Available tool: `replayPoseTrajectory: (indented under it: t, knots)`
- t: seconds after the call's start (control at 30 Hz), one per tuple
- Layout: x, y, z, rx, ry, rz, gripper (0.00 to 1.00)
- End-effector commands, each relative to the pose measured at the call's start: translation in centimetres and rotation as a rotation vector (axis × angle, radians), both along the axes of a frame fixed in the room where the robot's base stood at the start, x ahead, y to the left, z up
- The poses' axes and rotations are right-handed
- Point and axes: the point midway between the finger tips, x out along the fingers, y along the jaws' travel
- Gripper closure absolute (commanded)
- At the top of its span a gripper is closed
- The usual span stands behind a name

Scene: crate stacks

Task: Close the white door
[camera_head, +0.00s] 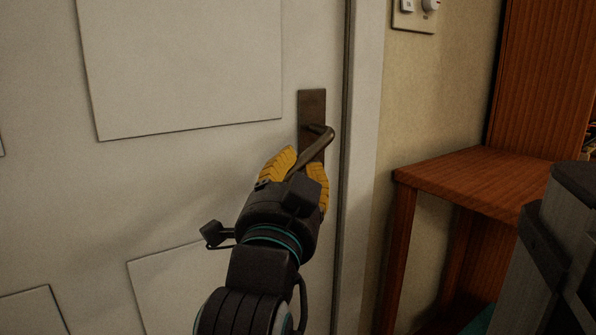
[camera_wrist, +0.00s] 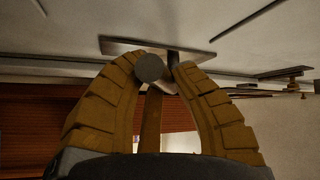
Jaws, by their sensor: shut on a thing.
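The white door (camera_head: 180,70) fills the left and middle of the head view, with raised panels. Its right edge lies alongside the white frame (camera_head: 366,120), with a dark line between them; I cannot tell if it is latched. A dark metal handle (camera_head: 319,142) sits on a brown plate (camera_head: 312,103) near that edge. My gripper (camera_head: 300,170) has its yellow fingers shut around the handle lever. In the wrist view, the handle's round end (camera_wrist: 150,68) shows between the fingers of my gripper (camera_wrist: 160,72), below the plate (camera_wrist: 118,47). The fingers hide part of the lever.
A reddish-brown wooden shelf unit (camera_head: 470,175) stands right of the door frame against a beige wall (camera_head: 430,100). A switch panel (camera_head: 413,15) is on the wall above. A dark grey object (camera_head: 548,225) fills the lower right corner.

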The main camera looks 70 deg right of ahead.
Motion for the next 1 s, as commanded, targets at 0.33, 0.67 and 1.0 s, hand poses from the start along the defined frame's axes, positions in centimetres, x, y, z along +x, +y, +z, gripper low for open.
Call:
replayPoseTrajectory:
  t: [0.33, 0.67, 1.0]
  knots:
    - [0.1, -0.1, -0.3, 0.008, 0.002, 0.002, 0.67]
    - [0.1, -0.1, -0.2, 0.007, 0.002, 0.002, 0.47]
    - [-0.1, 1.0, -0.3, 0.003, 0.001, 0.002, 0.47]
